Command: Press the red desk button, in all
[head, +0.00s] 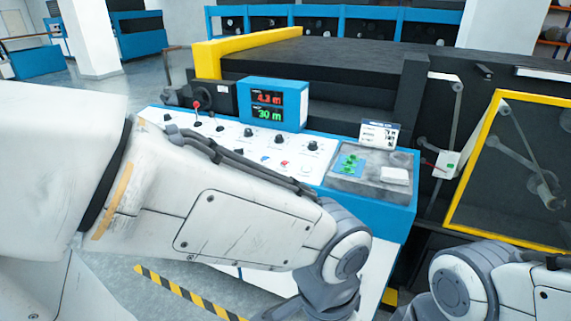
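A small red button (284,163) sits on the sloping white panel of the control desk (232,135), beside a small blue one (265,158). It shows just above the edge of my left arm, which crosses in front of the desk and hides part of the panel. Nothing is seen touching the button. My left arm comes in from the left and bends down at the bottom middle; its gripper is out of the frame. Part of my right arm shows at the lower right; its gripper is not in view either.
The desk also carries several black knobs, a red-tipped lever (196,105), a display box (273,104) reading 4.3 m and 30 m, and a grey tray (345,182) with green pieces. A dark machine stands behind. A yellow-framed guard (463,178) is at right.

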